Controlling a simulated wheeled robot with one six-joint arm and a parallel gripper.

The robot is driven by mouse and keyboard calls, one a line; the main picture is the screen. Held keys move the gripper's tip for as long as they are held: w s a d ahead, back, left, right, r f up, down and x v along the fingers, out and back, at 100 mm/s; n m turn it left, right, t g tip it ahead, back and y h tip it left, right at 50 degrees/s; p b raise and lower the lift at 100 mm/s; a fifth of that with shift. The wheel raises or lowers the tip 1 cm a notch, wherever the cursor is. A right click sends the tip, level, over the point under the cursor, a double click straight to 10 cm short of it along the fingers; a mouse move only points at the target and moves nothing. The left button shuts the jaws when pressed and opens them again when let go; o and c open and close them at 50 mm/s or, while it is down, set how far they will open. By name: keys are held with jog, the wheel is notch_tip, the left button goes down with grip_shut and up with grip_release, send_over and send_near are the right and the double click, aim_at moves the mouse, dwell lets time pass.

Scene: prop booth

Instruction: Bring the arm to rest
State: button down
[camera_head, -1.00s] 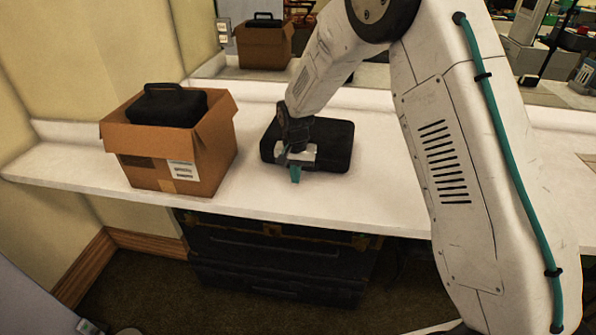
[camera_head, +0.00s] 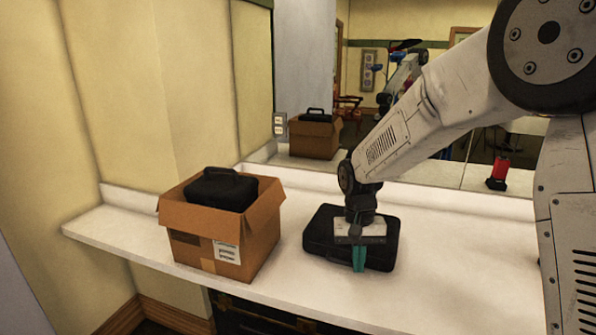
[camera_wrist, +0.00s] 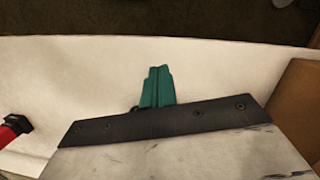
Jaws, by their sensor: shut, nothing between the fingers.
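My gripper (camera_head: 359,258) has teal fingers that are shut with nothing between them. In the head view it points down in front of a black case (camera_head: 320,236) that lies on the white counter, and it hides part of that case. In the wrist view the fingers of my gripper (camera_wrist: 157,86) are together over the bare counter. My arm reaches in from the right of the head view.
An open cardboard box (camera_head: 265,228) with a black case (camera_head: 222,189) in it stands on the counter (camera_head: 130,238) at the left. A mirror behind reflects the box. The wrist view shows a red and black object (camera_wrist: 16,128) at its left edge.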

jog(key=s+d+r+t, duration=0.1)
jog(key=s+d+r, duration=0.2)
jog(key=s, duration=0.7)
jog(key=s+d+r+t, duration=0.1)
jog(key=s+d+r, duration=0.3)
jog(key=s+r, duration=0.3)
jog(key=s+d+r+n+t, duration=0.1)
jog(key=s+d+r, duration=0.3)
jog(key=s, duration=0.8)
jog(key=shift+s+r, duration=0.4)
